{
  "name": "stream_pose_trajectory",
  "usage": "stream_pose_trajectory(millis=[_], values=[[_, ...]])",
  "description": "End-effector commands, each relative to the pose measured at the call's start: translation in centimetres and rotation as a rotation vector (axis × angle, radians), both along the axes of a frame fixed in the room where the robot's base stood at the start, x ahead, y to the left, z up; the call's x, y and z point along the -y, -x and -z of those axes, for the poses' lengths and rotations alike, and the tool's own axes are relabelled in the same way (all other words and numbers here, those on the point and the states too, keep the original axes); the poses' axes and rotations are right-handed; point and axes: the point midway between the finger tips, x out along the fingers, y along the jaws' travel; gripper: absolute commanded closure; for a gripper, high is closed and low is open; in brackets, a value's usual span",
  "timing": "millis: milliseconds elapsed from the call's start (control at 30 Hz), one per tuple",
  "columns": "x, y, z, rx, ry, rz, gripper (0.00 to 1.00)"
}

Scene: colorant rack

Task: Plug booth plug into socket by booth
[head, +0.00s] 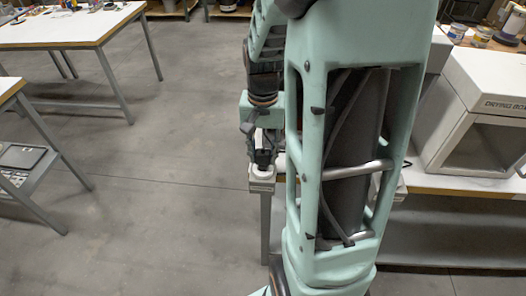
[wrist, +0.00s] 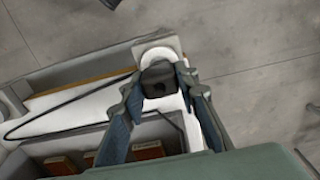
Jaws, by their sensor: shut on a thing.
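The booth plug is a small black block (head: 263,157), also seen in the wrist view (wrist: 160,80). My gripper (head: 262,148) is shut on it, with one finger on each side in the wrist view (wrist: 158,88). The socket is a white rounded piece (head: 262,172) at the table's end, directly below the plug. Its round white edge shows just beyond the plug in the wrist view (wrist: 160,52). The plug hides the socket's middle, and I cannot tell whether it is seated or just above. The drying booth (head: 462,120) stands on the table at right.
A black cable (wrist: 65,103) loops across the white tabletop in the wrist view. Brown blocks (wrist: 105,158) lie in a grey frame near my fingers. My arm hides much of the table in the head view. Open floor (head: 180,150) lies to the left, with other tables (head: 70,28) beyond.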

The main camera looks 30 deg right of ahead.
Motion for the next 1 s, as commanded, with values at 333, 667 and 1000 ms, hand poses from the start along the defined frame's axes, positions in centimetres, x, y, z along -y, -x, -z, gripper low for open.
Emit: stream_pose_trajectory(millis=[333, 667, 1000], values=[[0.0, 0.0, 0.0, 0.000, 0.000, 0.000, 0.96], [0.0, 0.0, 0.5, -0.001, -0.001, 0.000, 0.96], [0.0, 0.0, 1.4, -0.001, -0.001, 0.000, 0.96]])
